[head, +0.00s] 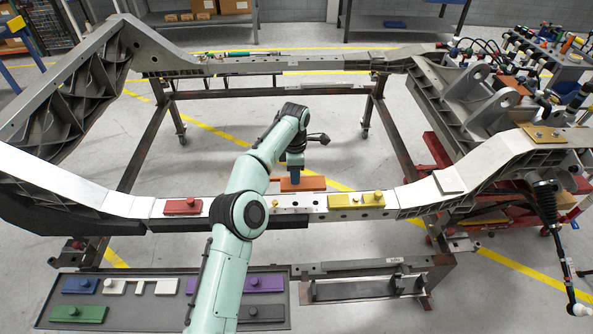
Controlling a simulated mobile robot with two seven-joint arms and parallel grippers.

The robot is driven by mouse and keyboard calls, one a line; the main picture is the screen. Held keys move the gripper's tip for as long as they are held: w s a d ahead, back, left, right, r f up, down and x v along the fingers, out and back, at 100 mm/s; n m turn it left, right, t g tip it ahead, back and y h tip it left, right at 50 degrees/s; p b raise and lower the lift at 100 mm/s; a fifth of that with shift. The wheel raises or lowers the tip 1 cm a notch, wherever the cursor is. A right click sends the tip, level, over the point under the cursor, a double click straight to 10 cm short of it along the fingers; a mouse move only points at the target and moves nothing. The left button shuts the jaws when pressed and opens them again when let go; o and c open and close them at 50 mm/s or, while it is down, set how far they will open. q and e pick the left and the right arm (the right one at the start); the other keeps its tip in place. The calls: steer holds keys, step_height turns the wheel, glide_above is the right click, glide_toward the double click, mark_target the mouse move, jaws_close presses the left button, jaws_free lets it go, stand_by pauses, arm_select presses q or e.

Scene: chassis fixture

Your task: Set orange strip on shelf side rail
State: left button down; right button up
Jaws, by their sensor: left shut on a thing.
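The orange strip (304,184) is in my left gripper (294,172), which is shut on it from above. The strip lies roughly level, lengthwise along the near silver side rail (140,207), the one on the shelf side. It appears at the rail's far edge, between a red strip (182,206) and a yellow strip (357,201) on the rail. I cannot tell whether the orange strip touches the rail. My arm covers part of the rail left of it. My right gripper is not in view.
A grey shelf tray (160,310) at the lower left holds blue, white, green, purple and dark grey pieces. Small holes mark the bare rail beside the yellow strip. The far rail (300,65) and frame ends surround open floor. Hoses and fittings crowd the right.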

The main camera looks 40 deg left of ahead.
arm_select(q)
steer(key=shift+f+b, duration=1.05)
steer(key=shift+f, duration=0.55)
steer(key=shift+f+b, duration=0.5)
steer(key=shift+f, duration=1)
steer(key=shift+p, duration=0.55)
steer(key=shift+w, duration=0.1)
steer(key=shift+f+b, duration=0.4)
steer(key=shift+f, duration=1)
